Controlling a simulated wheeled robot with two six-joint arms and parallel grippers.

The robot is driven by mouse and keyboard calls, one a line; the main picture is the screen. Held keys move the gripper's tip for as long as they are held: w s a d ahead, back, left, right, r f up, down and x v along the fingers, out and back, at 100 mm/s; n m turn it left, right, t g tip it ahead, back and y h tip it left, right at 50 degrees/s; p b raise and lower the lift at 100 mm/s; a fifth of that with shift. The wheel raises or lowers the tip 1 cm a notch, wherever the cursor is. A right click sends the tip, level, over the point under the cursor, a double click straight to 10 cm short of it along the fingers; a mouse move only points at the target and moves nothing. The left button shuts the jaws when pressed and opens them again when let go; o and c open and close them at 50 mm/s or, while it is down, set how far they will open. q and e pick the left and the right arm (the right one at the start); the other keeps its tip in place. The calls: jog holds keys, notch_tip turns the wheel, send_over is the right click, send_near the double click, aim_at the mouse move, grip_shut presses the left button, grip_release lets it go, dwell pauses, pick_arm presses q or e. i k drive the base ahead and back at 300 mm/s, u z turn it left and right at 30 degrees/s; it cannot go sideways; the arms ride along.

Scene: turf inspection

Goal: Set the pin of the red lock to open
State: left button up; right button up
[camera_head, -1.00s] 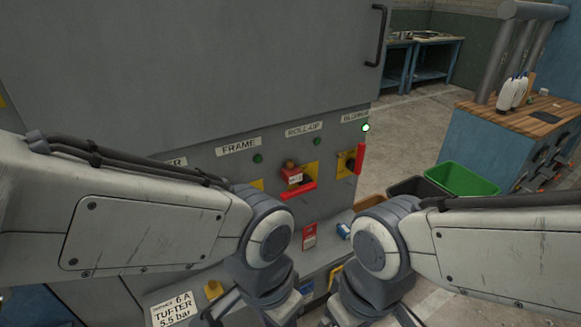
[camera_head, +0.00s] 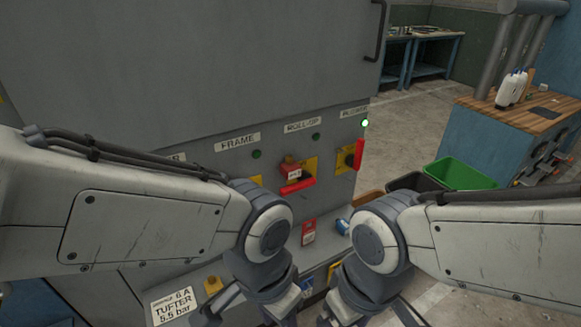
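A small red block with a pale label, which looks like a lock (camera_head: 290,172), sits at the ROLL-UP switch, just above its level red handle (camera_head: 297,187). Another red piece with a white label (camera_head: 308,232) is lower, at the ledge; I cannot tell whether it is a lock or a tag. No pin can be made out on either. My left gripper (camera_head: 287,318) and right gripper (camera_head: 338,316) are low in the view, below these pieces, partly hidden by my arms and cut by the bottom edge. Their fingers do not show clearly.
The BLOWER switch has an upright red handle (camera_head: 359,155). A small blue item (camera_head: 342,227) is on the ledge beside my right arm. A green bin (camera_head: 460,175) and a dark bin (camera_head: 415,182) stand right of the grey cabinet (camera_head: 200,70). A wooden-topped bench (camera_head: 530,120) stands farther right.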

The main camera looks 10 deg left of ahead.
aim_at(289, 158)
jog(key=k, duration=1)
jog(key=z, duration=0.85)
jog(key=i, duration=0.8)
jog(key=u, duration=0.4)
jog(key=i, duration=0.8)
jog(key=u, duration=0.5)
